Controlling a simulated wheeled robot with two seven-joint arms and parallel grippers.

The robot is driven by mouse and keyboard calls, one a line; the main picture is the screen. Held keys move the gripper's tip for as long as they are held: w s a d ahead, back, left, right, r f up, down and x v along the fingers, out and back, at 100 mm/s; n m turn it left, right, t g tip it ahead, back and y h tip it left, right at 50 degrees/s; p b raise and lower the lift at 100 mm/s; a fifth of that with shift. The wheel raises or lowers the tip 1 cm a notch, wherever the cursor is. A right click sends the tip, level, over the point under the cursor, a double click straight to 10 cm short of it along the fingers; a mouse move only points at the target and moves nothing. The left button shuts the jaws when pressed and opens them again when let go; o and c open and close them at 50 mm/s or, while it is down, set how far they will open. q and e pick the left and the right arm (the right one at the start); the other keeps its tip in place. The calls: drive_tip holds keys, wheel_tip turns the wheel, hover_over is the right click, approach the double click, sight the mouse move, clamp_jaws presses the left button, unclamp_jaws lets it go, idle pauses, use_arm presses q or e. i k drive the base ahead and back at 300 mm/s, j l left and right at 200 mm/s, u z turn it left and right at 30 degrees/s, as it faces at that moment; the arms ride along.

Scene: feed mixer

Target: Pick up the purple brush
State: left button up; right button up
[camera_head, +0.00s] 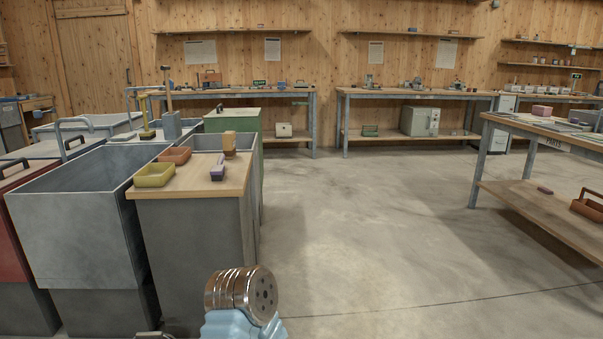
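The purple brush (217,171) lies on the wooden top of a grey cabinet (238,184) at left of centre. It is small, with a purple body and a paler lower part. Neither of my grippers can be made out in the head view. A shiny ribbed metal piece on a light blue part, apparently mine, shows at the bottom, in front of the cabinet and apart from the brush.
A yellow tray (154,175), an orange-brown tray (175,155) and a tan block (229,142) share the cabinet top. A large grey bin (75,230) stands left of it. A workbench (550,130) stands at right. The floor (370,220) between is clear.

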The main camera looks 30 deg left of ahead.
sight(217, 172)
drive_tip(key=i+u, duration=0.15)
drive_tip(key=i, duration=0.35)
drive_tip(key=i+l+u, duration=0.15)
drive_tip(key=i, duration=0.35)
drive_tip(key=i+l+u, duration=0.15)
drive_tip(key=i, duration=0.35)
